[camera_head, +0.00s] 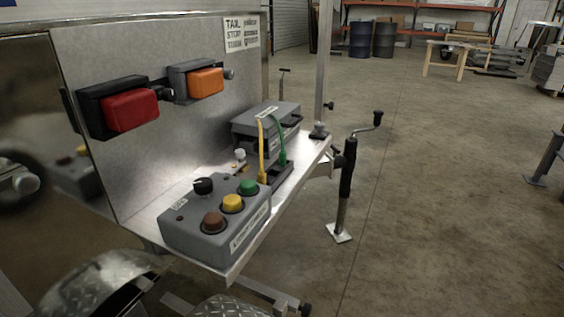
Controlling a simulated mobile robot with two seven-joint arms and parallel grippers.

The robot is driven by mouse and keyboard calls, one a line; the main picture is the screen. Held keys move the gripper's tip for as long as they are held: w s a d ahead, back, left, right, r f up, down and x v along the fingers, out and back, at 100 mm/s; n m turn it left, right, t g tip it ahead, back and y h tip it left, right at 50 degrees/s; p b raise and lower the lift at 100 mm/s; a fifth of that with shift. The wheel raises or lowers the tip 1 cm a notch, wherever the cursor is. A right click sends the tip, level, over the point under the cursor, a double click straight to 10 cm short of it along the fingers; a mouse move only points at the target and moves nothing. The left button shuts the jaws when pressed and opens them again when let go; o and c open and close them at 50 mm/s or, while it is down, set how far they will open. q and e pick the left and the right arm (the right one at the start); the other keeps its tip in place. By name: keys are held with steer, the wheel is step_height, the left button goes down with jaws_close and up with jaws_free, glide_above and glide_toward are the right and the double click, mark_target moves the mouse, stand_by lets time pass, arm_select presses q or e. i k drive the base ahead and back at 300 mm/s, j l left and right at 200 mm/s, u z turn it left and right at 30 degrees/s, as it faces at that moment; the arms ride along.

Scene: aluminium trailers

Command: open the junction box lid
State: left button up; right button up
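The grey junction box (262,130) stands near the far end of the metal shelf. Its lid (268,114) has a pale label on top and appears closed, with a dark latch or handle on its right side. A yellow cable (261,150) and a green cable (279,142) rise in front of the box from a dark connector block (277,176), hiding part of its front. Neither of my grippers is in view.
A grey control box (215,220) with coloured buttons and a black knob sits on the shelf (140,213) in front. Red and orange lamps (130,110) are on the upright panel. A crank jack (347,180) stands right of the shelf.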

mark_target(246, 123)
steer(key=l, duration=0.55)
steer(key=i+l+z, duration=0.1)
steer(key=l, duration=0.45)
steer(key=i+l+z, duration=0.1)
steer(key=l, duration=0.45)
steer(key=i+l, duration=0.1)
steer(key=l, duration=0.45)
